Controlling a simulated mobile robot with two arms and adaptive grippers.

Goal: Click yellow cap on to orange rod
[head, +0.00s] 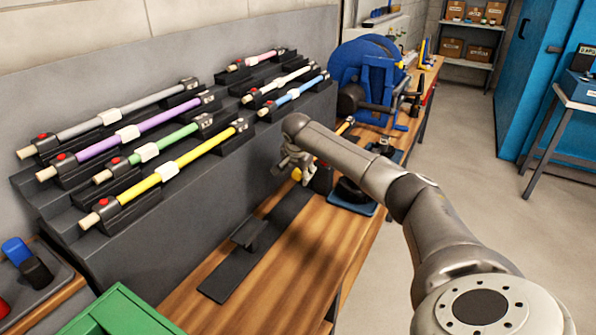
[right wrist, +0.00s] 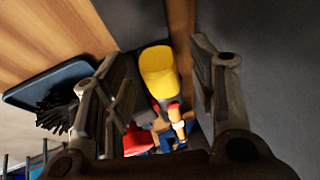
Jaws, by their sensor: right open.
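My right gripper (head: 296,166) is low over the wooden bench, beside the dark rack's right end. In the right wrist view my right gripper (right wrist: 160,105) has its fingers spread apart. A yellow cap (right wrist: 158,70) shows between them in that view, with no clear contact on either finger. In the head view only a small yellow piece of the cap (head: 297,174) shows beside the gripper. What looks like the end of the orange rod (head: 345,126) shows behind my right arm, which hides most of it. My left gripper is out of view.
A stepped rack (head: 200,205) holds several coloured rods. A black stand (head: 255,237) lies on the bench (head: 315,245). A blue tray (head: 352,206) with black things and a blue reel machine (head: 365,70) stand beyond. A green box (head: 118,315) is at the front left.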

